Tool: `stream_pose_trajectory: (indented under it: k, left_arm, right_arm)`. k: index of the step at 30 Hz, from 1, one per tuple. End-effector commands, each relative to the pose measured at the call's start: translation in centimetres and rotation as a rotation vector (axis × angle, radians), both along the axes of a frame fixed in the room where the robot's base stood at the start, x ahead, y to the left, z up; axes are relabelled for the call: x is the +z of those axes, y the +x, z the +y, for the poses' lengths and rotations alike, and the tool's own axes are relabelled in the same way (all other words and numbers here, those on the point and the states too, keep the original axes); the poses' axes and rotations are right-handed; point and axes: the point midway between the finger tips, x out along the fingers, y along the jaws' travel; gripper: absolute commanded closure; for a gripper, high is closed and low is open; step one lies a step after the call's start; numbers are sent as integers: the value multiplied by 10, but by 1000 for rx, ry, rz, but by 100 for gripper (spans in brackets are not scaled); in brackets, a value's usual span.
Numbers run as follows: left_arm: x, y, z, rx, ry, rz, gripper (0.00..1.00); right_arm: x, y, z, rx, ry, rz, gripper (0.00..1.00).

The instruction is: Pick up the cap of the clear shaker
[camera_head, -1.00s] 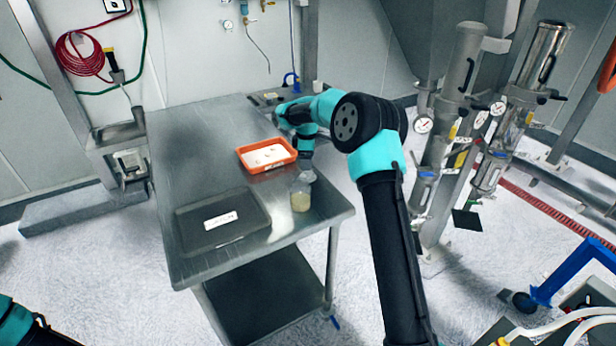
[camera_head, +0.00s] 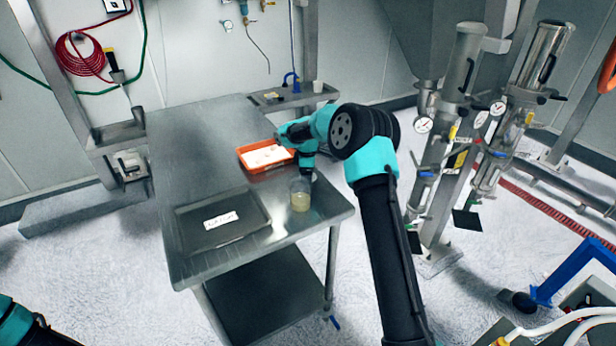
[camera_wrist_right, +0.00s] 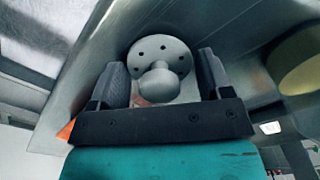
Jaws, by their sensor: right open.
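The clear shaker (camera_head: 300,196) stands near the table's right front corner with pale yellowish powder in it. In the right wrist view, its round yellowish inside (camera_wrist_right: 303,72) shows at the right edge. The cap (camera_wrist_right: 178,52) is a grey disc with a ring of small holes and a round knob. It sits between the two dark fingers of my right gripper (camera_head: 306,173), which is open, with gaps on both sides of the cap. In the head view, my gripper hides the cap. My left gripper is out of view.
An orange tray (camera_head: 246,160) with white contents lies behind the shaker, close to my right arm. A dark grey labelled tray (camera_head: 190,236) lies to the shaker's left. The steel table (camera_head: 195,140) is clear at its back left.

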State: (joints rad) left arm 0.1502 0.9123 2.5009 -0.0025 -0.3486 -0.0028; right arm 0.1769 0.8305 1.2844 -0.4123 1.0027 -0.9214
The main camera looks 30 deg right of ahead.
Motion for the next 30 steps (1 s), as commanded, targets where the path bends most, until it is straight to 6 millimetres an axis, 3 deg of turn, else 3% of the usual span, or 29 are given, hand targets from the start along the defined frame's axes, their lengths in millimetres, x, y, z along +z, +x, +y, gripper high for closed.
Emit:
stream_pose_trajectory:
  k: [15, 25, 30]
  left_arm:
    - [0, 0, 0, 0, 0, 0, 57]
    - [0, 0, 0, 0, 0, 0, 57]
    - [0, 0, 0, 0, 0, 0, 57]
  right_arm:
    - [-3, 0, 0, -1, 0, 0, 28]
    - [-3, 0, 0, -1, 0, 0, 57]
    - [-3, 0, 0, -1, 0, 0, 58]
